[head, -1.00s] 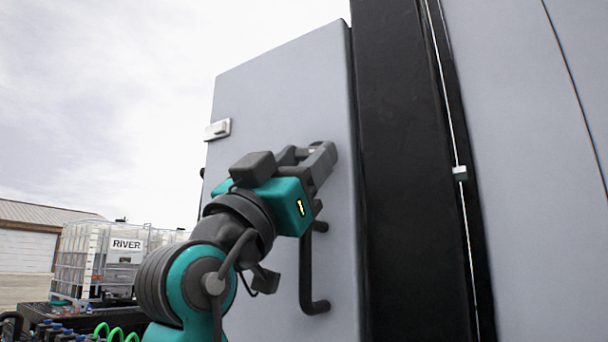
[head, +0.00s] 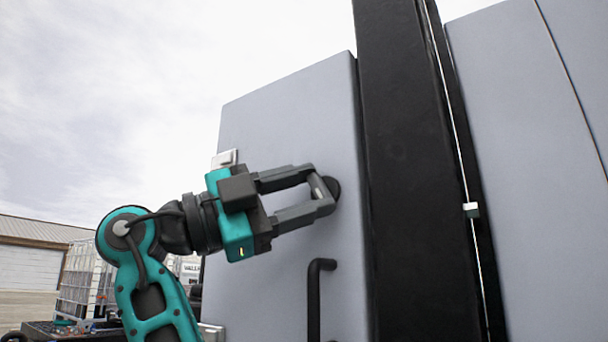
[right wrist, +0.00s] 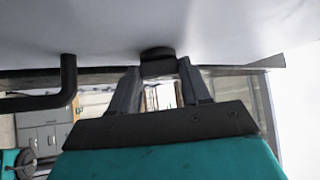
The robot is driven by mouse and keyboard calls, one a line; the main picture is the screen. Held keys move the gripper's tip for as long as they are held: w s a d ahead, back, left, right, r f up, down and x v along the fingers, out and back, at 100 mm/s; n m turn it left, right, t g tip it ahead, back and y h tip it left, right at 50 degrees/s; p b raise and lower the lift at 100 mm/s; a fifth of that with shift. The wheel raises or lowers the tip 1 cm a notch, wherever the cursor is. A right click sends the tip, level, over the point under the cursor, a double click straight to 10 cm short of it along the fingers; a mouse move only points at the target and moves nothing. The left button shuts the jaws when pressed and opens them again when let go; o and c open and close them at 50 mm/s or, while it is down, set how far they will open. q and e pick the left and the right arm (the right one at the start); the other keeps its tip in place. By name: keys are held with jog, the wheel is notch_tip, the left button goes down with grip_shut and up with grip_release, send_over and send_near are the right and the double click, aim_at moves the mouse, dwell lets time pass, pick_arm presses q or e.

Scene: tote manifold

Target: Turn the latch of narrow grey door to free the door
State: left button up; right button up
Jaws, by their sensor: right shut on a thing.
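The narrow grey door (head: 285,120) stands upright in the head view, left of a black post. Its latch (head: 334,187) is a small dark knob with a round base near the door's right edge. My right gripper (head: 318,192) comes from the left and is shut on the latch, one finger above and one below. In the right wrist view the latch (right wrist: 158,54) sits between the fingertips (right wrist: 160,72) against the door face (right wrist: 100,28). The fingers hide part of the latch. My left gripper is not in view.
A black bar handle (head: 314,300) stands out from the door below the latch; it also shows in the right wrist view (right wrist: 68,80). A black post (head: 410,150) and a wider grey panel (head: 530,150) lie to the right. Hinges (head: 224,159) sit at the door's left edge.

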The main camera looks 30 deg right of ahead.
jog(key=m+y, duration=0.1)
jog(key=m+y+p, duration=0.1)
jog(key=shift+r+m, duration=0.3)
jog(key=shift+r, duration=0.05)
jog(key=shift+w+a+m+y, duration=0.1)
jog(key=shift+m+y, duration=0.8)
jog(key=shift+m, duration=0.2)
jog(key=shift+t, duration=0.3)
jog(key=o, duration=1.1)
jog(key=shift+y, duration=0.3)
jog(key=shift+c, duration=0.2)
